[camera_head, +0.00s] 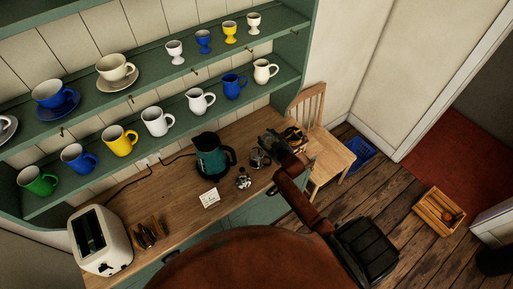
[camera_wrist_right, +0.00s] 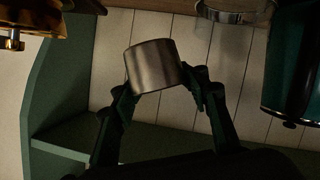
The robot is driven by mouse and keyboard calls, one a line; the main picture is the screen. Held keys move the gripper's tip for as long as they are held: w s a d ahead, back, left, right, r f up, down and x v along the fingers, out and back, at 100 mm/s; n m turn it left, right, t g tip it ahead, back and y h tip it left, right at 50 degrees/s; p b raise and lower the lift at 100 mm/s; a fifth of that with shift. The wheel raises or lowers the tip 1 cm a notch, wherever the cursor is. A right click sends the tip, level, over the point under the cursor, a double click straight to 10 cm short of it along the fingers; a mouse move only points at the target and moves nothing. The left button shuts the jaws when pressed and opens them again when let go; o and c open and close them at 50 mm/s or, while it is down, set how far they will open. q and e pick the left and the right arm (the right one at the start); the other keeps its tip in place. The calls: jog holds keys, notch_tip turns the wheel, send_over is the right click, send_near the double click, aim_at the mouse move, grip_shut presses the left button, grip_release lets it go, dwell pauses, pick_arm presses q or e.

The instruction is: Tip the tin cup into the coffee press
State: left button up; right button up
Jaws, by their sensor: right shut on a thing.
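My right gripper (camera_head: 268,143) is over the far right end of the wooden counter. In the right wrist view its two dark fingers (camera_wrist_right: 166,95) are shut on the tin cup (camera_wrist_right: 153,66), a plain grey metal cylinder, slightly tilted in the picture. Its mouth and contents do not show. In the head view the gripper mostly hides the cup. A clear vessel with a metal band, seemingly the coffee press (camera_wrist_right: 236,12), is cut off by the wrist view's top edge; in the head view it seems to be the shiny vessel (camera_head: 258,159) beside the gripper. My left gripper is not in view.
A teal kettle (camera_head: 210,157) stands left of the gripper. A small metal item (camera_head: 243,181) and a white card (camera_head: 209,198) lie nearer. A brass-coloured thing (camera_head: 295,137) is at the right. Green shelves (camera_head: 150,104) with mugs hang above; a toaster (camera_head: 100,240) is far left.

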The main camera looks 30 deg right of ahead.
aim_at(271, 135)
jog(key=shift+d+f+m, duration=0.3)
jog(key=shift+d+f, duration=0.2)
jog(key=shift+f, duration=0.15)
jog(key=shift+d+y, duration=0.35)
jog(key=shift+y, duration=0.05)
jog(key=shift+d+f+m+y, duration=0.3)
jog(key=shift+d+m, duration=0.35)
jog(key=shift+m, duration=0.05)
jog(key=shift+w+d+r+m+y+p, duration=0.1)
jog(key=shift+d+r+m+y+p, duration=0.2)
jog(key=shift+d+p, duration=0.1)
jog(key=shift+d+r+m, duration=0.1)
jog(key=shift+d+m, duration=0.15)
jog(key=shift+m, duration=0.05)
